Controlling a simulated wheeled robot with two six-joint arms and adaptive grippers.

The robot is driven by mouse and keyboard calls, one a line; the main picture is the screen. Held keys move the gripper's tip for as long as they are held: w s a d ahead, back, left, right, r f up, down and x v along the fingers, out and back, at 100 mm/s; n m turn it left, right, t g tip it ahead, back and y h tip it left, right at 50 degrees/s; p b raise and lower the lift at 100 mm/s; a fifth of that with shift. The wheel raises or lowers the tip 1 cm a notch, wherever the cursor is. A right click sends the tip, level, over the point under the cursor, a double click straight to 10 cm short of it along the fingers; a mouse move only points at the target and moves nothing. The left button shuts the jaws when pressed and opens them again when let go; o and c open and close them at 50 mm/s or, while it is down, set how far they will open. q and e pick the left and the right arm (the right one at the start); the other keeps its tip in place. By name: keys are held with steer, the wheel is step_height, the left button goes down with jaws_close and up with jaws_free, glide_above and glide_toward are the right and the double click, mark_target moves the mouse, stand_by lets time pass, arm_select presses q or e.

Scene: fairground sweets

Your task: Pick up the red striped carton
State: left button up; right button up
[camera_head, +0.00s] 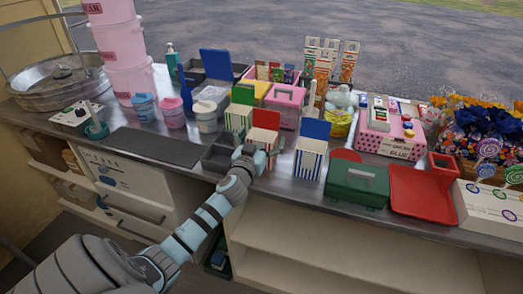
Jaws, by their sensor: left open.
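The red striped carton (263,135) stands upright on the metal counter, with its red lid raised at the back. It is between a green striped carton (239,115) and a blue striped carton (309,160). My left gripper (258,153) is open at the front of the red striped carton and covers its lower part. I cannot tell whether the fingers touch it. My right gripper is out of view.
A dark green box (357,186) with a handle and a red scoop tray (420,197) stand to the right. A dark mat (153,147) lies clear to the left. Lidded tubs (206,116) and a pink caddy (285,103) stand nearby. The counter's front edge runs below my gripper.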

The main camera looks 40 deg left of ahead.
arm_select(q)
steer(key=c, duration=1.1)
